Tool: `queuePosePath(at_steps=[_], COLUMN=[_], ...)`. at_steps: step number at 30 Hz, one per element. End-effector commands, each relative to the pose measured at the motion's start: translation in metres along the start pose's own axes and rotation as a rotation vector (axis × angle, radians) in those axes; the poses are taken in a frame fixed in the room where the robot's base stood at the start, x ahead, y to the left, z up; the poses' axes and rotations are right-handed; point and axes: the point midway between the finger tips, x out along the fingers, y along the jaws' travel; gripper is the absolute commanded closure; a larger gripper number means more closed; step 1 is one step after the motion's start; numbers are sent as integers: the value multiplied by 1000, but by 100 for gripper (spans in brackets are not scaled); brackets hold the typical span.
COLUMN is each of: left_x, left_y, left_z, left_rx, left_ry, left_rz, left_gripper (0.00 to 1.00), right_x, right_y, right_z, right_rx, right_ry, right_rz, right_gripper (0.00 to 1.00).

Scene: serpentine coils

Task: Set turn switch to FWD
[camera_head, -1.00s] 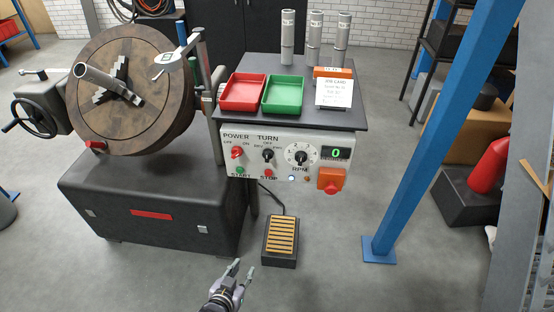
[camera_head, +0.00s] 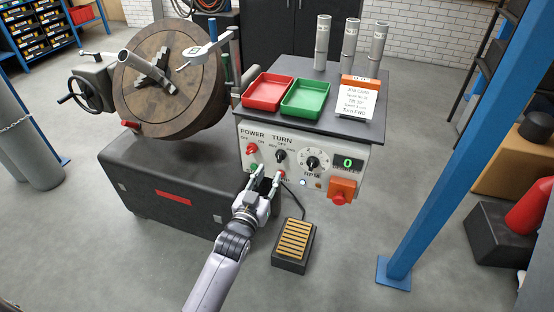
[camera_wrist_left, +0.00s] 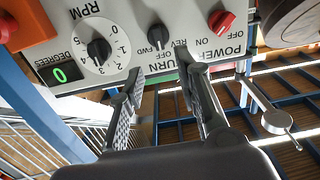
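The TURN switch (camera_head: 280,156) is a black knob on the white front of the control box, labelled REV, OFF and FWD. In the left wrist view the knob (camera_wrist_left: 160,36) appears upside down, and its pointer seems to be toward OFF. My left gripper (camera_head: 266,177) is in front of the panel, just below the knob, with its fingers apart and nothing between them. In the left wrist view the open fingers (camera_wrist_left: 162,95) flank the knob's column, with the knob beyond the tips. I see no contact. My right gripper is not in view.
The red POWER knob (camera_head: 252,149) sits left of TURN, and the black RPM dial (camera_head: 312,162) right of it. START and STOP buttons lie below, partly behind the fingers. An orange emergency switch (camera_head: 341,190) is at right. A foot pedal (camera_head: 294,243) stands on the floor.

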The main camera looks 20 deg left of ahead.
Motion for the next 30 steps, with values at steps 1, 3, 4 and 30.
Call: queuePosePath(at_steps=[1, 3, 4, 30], left_x=[13, 28, 34, 79], left_y=[0, 0, 0, 0], left_z=[-1, -2, 0, 1], left_rx=[0, 0, 0, 1], left_ry=[2, 2, 1, -1], left_rz=[0, 0, 0, 0], left_gripper=[69, 69, 69, 82], right_x=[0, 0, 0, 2], right_y=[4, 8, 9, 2], right_z=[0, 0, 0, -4], right_rx=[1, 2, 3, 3], right_ry=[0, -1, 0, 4], right_rz=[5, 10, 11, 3], right_gripper=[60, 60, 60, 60])
